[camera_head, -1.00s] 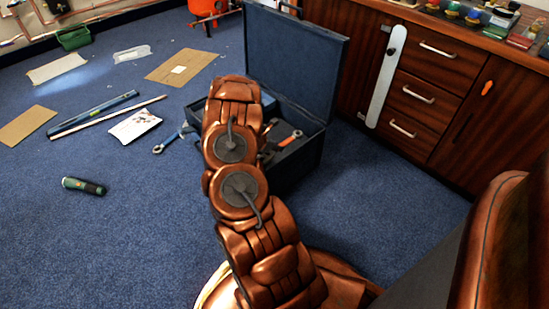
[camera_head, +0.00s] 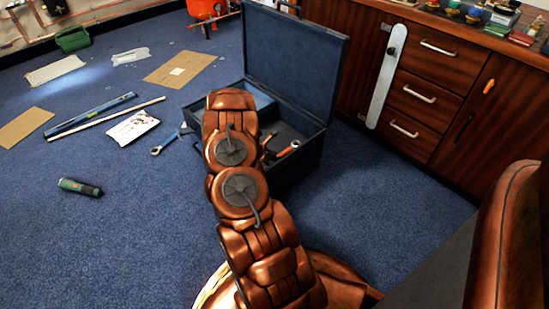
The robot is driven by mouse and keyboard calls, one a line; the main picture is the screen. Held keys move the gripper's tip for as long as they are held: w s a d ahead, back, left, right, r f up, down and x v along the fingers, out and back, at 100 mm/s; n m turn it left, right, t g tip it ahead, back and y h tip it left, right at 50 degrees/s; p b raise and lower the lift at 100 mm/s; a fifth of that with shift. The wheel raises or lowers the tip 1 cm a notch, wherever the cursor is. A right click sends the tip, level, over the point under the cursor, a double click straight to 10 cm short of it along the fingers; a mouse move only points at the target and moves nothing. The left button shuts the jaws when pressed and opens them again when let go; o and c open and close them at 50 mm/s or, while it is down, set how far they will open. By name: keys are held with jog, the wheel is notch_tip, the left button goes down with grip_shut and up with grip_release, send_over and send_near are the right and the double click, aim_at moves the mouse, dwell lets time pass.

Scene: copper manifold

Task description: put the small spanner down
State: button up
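A spanner with a blue handle (camera_head: 170,139) lies on the carpet just left of the open blue toolbox (camera_head: 318,138); I cannot tell if it is the small one. A tool with an orange-red part (camera_head: 288,149) lies in the toolbox, partly hidden by my arm. My copper-coloured arm reaches up the middle of the view toward the toolbox. My gripper is hidden behind the arm, so its fingers and anything in them do not show.
A green-and-black torch (camera_head: 80,187) lies on the carpet at left. A blue level (camera_head: 91,115), a printed sheet (camera_head: 132,127) and cardboard (camera_head: 179,69) lie farther back. A wooden cabinet (camera_head: 425,80) stands right. The left foreground carpet is clear.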

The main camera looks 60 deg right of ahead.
jog(key=o, duration=0.4)
jog(key=shift+r, duration=0.1)
